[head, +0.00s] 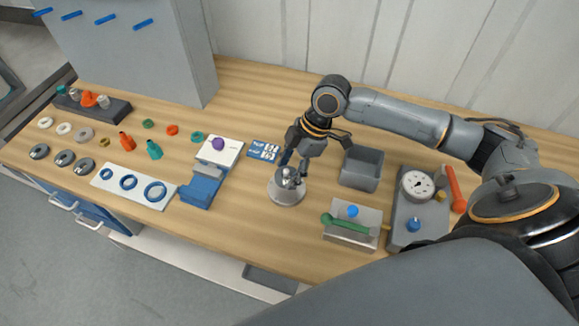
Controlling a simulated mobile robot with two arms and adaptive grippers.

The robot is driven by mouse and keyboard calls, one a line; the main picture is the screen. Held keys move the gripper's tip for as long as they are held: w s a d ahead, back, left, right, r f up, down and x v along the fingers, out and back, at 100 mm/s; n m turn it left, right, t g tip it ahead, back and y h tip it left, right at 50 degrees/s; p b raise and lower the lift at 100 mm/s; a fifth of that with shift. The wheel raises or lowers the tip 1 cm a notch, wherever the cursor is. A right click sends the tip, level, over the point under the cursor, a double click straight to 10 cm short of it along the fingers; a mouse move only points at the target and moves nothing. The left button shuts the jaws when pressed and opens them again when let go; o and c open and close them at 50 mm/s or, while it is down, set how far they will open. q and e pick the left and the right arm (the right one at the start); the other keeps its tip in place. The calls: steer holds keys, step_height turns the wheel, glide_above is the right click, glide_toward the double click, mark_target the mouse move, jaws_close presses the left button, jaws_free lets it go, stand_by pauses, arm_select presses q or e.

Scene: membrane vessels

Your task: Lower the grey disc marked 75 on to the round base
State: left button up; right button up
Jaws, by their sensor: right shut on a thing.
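My right gripper (294,166) points down over the round base (287,196) near the middle of the bench. It is shut on the shiny grey disc (289,176), which the fingers partly hide. The disc is right above or touching the base; I cannot tell whether there is a gap. No number can be read on it at this size. The base is a pale grey round piece standing on the wooden top. My left gripper is not in view.
A grey open bin (362,168) stands close to the right of the gripper. A grey block with a green-handled tool (347,224) and a dial gauge unit (417,186) are further right. A blue-and-white stand (203,187) is left. Dark grey rings (65,158) lie far left.

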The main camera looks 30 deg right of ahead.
steer(key=o, duration=1.2)
steer(key=v, duration=1.2)
